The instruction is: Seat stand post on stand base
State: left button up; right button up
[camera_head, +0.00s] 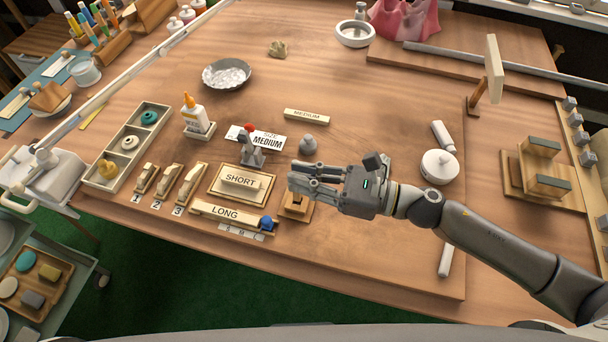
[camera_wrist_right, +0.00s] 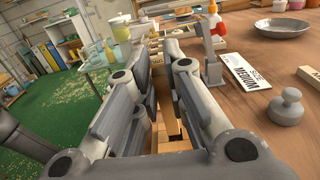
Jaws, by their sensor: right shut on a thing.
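My right gripper (camera_head: 294,180) reaches in from the right in the head view, above a small square wooden stand base (camera_head: 288,215) near the table's front edge. It is shut on a wooden piece, which I take to be the stand post; the fingers hide most of it. In the right wrist view, pale wood (camera_wrist_right: 172,132) shows between and below the fingers (camera_wrist_right: 158,62). I cannot tell whether the post touches the base or sits in it. My left gripper is not in view.
Left of the base lie the SHORT board (camera_head: 240,182) and LONG board (camera_head: 225,213), with a blue knob (camera_head: 266,222) close by. A grey weight (camera_head: 308,145) and a grey clamp with red knob (camera_head: 250,150) stand behind. Table right of the base is fairly clear beneath my arm.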

jog(key=shift+f+b, duration=1.15)
jog(key=shift+f, duration=0.1)
dwell(0.3)
jog(key=o, duration=1.4)
jog(key=shift+d, duration=0.15)
jog(key=shift+s+d+r+b, duration=0.25)
jog(key=shift+d+r, duration=0.1)
jog(key=shift+d, duration=0.4)
jog(key=shift+s+d+r+b, duration=0.25)
jog(key=shift+s+d+r, duration=0.05)
jog(key=shift+d, duration=0.5)
jog(key=shift+s+d+r+b, duration=0.25)
jog(key=shift+d+r, duration=0.1)
jog(key=shift+d, duration=0.4)
